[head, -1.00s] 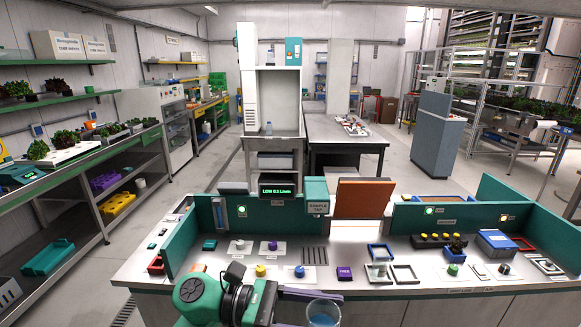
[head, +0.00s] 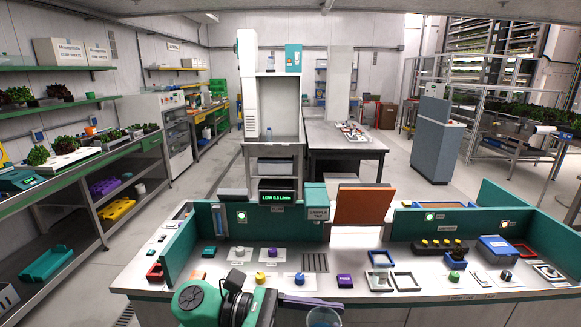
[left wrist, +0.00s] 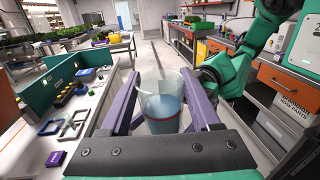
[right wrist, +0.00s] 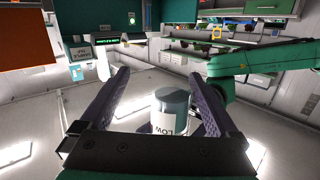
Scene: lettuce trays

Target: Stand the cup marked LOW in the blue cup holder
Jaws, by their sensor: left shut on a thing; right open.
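The clear cup with blue liquid (head: 325,318) is at the bottom edge of the head view, partly cut off. My left gripper (left wrist: 163,105) is shut on this cup (left wrist: 162,122), which looks roughly upright. In the right wrist view, seen upside down, the cup (right wrist: 172,110) shows the word LOW on its side. It appears between and beyond the fingers of my right gripper (right wrist: 158,88), which is open. I cannot tell whether they touch it. The blue cup holder (head: 370,259), a square frame, sits on the bench, beyond and right of the cup. It also shows in the left wrist view (left wrist: 40,129).
A dark grey frame (head: 416,285) stands beside the blue holder. Coloured knobs, a purple block (head: 344,281) and a slotted plate (head: 315,262) are on the bench. Teal panels (head: 290,222) border its back. A blue box (head: 500,250) stands at right.

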